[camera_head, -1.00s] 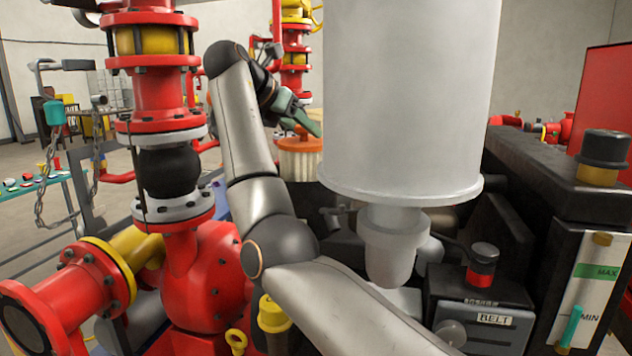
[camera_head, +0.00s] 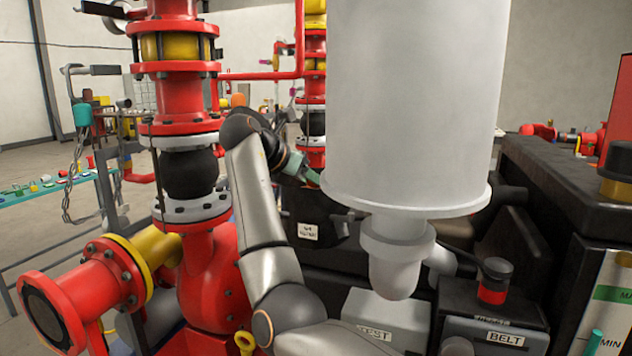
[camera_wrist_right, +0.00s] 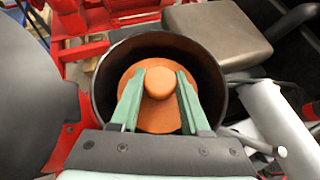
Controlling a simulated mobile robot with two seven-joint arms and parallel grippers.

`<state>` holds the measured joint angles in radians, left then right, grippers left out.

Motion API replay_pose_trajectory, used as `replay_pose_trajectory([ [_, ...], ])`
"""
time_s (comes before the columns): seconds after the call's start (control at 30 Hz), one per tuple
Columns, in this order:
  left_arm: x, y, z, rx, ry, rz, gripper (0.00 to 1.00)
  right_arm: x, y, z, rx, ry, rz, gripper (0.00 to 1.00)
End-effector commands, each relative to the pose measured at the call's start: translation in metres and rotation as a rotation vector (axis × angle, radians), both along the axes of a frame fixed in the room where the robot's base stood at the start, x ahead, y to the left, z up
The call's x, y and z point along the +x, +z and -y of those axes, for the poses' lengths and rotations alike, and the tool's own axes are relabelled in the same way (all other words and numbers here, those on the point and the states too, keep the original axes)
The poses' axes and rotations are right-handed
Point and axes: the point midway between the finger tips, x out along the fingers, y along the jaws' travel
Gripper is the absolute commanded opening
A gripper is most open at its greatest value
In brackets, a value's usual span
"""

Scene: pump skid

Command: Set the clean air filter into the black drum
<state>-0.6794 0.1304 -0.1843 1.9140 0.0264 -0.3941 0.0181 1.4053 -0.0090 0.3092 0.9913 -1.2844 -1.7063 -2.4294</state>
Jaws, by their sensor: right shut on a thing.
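The air filter shows in the right wrist view as an orange round end cap with a raised knob (camera_wrist_right: 158,84). My right gripper (camera_wrist_right: 160,76) has its two green fingers shut on the knob. The cap lies within the open mouth of the black drum (camera_wrist_right: 104,84), with dark wall around it. Whether the filter rests on the bottom cannot be seen. In the head view the drum (camera_head: 292,212) carries a white label, and my right gripper (camera_head: 303,172) is above its mouth. The filter is hidden there. My left gripper is not in view.
A large white cylinder (camera_head: 410,110) fills the centre foreground and covers part of the drum area. Red pump piping (camera_head: 185,95) stands left. A black block (camera_head: 565,185) and a box labelled BELT (camera_head: 490,335) are right. A grey pad (camera_wrist_right: 215,32) is beside the drum.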

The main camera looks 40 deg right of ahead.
Motion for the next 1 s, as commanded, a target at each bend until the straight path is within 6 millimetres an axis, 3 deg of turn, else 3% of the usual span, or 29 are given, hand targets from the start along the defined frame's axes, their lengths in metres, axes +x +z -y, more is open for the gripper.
replay_pose_trajectory([
  [0.03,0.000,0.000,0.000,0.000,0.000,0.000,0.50,0.000,-0.002,0.000,-0.001,-0.001,0.000,0.00],
  [0.07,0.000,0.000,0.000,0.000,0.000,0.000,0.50,0.000,-0.002,0.000,0.000,-0.001,-0.001,0.47],
  [0.3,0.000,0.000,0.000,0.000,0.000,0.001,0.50,0.000,-0.002,0.000,0.000,-0.001,-0.001,0.74],
  [0.67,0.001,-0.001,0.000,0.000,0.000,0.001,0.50,0.000,0.003,-0.002,0.000,0.001,0.001,0.76],
  [1.0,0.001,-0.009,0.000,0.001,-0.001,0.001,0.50,-0.005,0.040,-0.057,-0.001,0.002,0.003,0.76],
])
